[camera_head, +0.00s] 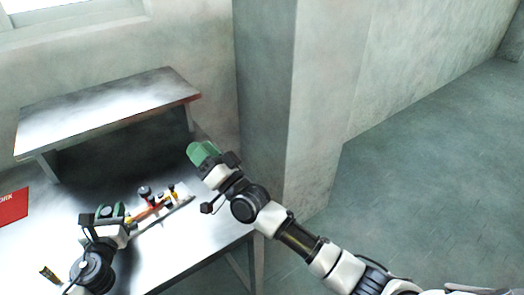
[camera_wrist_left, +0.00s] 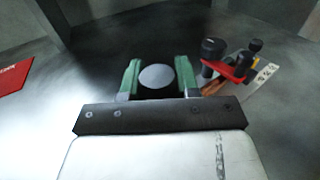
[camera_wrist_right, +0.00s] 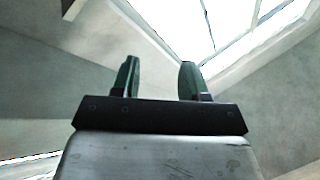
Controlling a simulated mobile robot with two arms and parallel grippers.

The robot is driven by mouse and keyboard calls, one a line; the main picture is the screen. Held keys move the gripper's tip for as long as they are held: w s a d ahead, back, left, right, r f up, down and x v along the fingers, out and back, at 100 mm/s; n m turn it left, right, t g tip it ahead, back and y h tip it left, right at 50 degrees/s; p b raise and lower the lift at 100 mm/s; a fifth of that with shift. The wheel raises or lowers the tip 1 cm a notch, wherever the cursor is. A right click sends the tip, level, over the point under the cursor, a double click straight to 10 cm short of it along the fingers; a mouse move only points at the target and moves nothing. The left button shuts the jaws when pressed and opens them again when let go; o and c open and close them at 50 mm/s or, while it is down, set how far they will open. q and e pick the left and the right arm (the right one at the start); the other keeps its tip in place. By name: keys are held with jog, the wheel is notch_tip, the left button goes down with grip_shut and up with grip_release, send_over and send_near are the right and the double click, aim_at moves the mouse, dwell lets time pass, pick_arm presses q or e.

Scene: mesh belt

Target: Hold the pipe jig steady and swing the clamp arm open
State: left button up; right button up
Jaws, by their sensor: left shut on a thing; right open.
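The pipe jig shows as a dark round part with a grey disc top (camera_wrist_left: 157,77) between the green fingers of my left gripper (camera_wrist_left: 158,80), which is shut on it. In the head view my left gripper (camera_head: 112,212) is low over the metal table, and its fingers hide most of that part. The clamp arm (camera_wrist_left: 228,69), red with black knobs, lies just right of the gripper; it also shows in the head view (camera_head: 150,211). My right gripper (camera_head: 203,153) is raised in the air beyond and right of the clamp. In the right wrist view its fingers (camera_wrist_right: 158,80) stand apart with nothing between.
A metal strip (camera_head: 168,214) lies beside the clamp. A raised metal shelf (camera_head: 105,108) stands at the back of the table (camera_head: 205,235). A red sign (camera_head: 12,207) is at the left edge. A concrete pillar (camera_head: 290,110) stands right of the table, close behind my right gripper.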

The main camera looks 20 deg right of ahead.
jog(key=w+d+f+n+h, duration=0.2)
jog(key=d+f+n, duration=0.1)
jog(key=n, duration=0.5)
jog(key=w+d+f+n+g+h, duration=0.1)
jog(key=w+d+f+n+h, duration=0.1)
jog(key=d+n, duration=0.3)
jog(key=w+d+f+n+g+h, duration=0.1)
jog(key=w+d+f+n+h, duration=0.1)
jog(key=n, duration=1.1)
jog(key=shift+w+d+f+h, duration=0.2)
jog(key=shift+d+f+h, duration=0.3)
jog(key=shift+d+f, duration=0.65)
jog(key=shift+w+d+f+n+h, duration=0.2)
jog(key=shift+d+n+h, duration=0.35)
jog(key=shift+d+n, duration=0.35)
jog(key=shift+w+d+f+n+h, duration=0.2)
jog(key=shift+d+n+h, duration=0.3)
jog(key=shift+d+n, duration=0.4)
jog(key=shift+w+d+f+n+h, duration=0.1)
jog(key=shift+d+f+n+h, duration=0.1)
jog(key=shift+d+n+h, duration=0.7)
jog(key=shift+a+y, duration=0.2)
jog(key=shift+y, duration=0.15)
